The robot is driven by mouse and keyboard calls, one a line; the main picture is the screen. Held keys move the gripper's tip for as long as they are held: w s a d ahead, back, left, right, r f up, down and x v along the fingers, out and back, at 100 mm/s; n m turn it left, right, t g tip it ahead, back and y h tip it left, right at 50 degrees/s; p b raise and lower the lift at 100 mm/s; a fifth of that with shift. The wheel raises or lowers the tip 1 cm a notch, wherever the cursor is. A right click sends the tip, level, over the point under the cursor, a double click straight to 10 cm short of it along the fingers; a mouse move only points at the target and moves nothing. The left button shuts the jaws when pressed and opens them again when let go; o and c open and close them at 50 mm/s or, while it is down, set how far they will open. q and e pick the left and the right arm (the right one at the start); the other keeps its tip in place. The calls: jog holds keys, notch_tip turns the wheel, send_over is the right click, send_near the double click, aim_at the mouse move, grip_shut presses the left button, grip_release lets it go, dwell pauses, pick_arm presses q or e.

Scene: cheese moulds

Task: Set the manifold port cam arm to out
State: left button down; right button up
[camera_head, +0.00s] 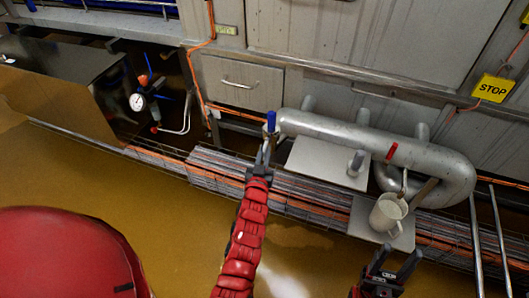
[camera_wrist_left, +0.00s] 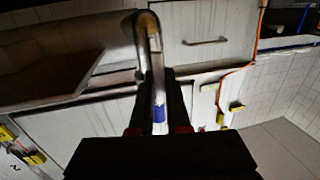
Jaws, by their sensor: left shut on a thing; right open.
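The manifold is a thick grey pipe (camera_head: 345,133) along the front of the cabinets in the head view, bent back at its right end. A blue-ended arm (camera_head: 271,121) stands upright at its left end. My left gripper (camera_head: 264,156) is at this arm, just below the blue part. In the left wrist view my left gripper (camera_wrist_left: 160,125) is shut on a bent metal rod (camera_wrist_left: 157,65) with a blue band (camera_wrist_left: 160,113). A red-ended arm (camera_head: 391,151) shows on the pipe further right. My right gripper (camera_head: 394,268) is open and empty, below a mug.
A pale mug (camera_head: 388,214) stands on a grey plate (camera_head: 365,222) near my right gripper. Another plate (camera_head: 318,160) lies under the pipe. Bundled cables (camera_head: 200,163) run along the floor below. A gauge (camera_head: 137,102) is at left. Vertical rails (camera_head: 476,245) stand at right.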

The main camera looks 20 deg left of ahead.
pick_arm(q)
jog(key=shift+r+p, duration=0.25)
jog(key=shift+p, duration=0.4)
jog(key=r+g+p, duration=0.1)
jog(key=p, duration=0.3)
jog(key=s+r+g+p, duration=0.1)
jog(key=g+p, duration=0.1)
jog(key=p, duration=0.3)
jog(key=shift+m, duration=0.3)
jog(key=shift+s+r+m+g+h+p, duration=0.15)
jog(key=shift+r+g+p, duration=0.25)
jog(key=shift+g+p, duration=1.35)
jog(key=shift+s+r+m+g+h+p, duration=0.1)
jog(key=shift+s+r+m+g+p, duration=0.2)
jog(key=shift+g+p, duration=1.4)
jog(key=shift+s+r+m+g+h+p, duration=0.15)
jog(key=shift+r+g+p, duration=0.3)
jog(key=shift+g+p, duration=1.3)
jog(key=shift+w, duration=0.1)
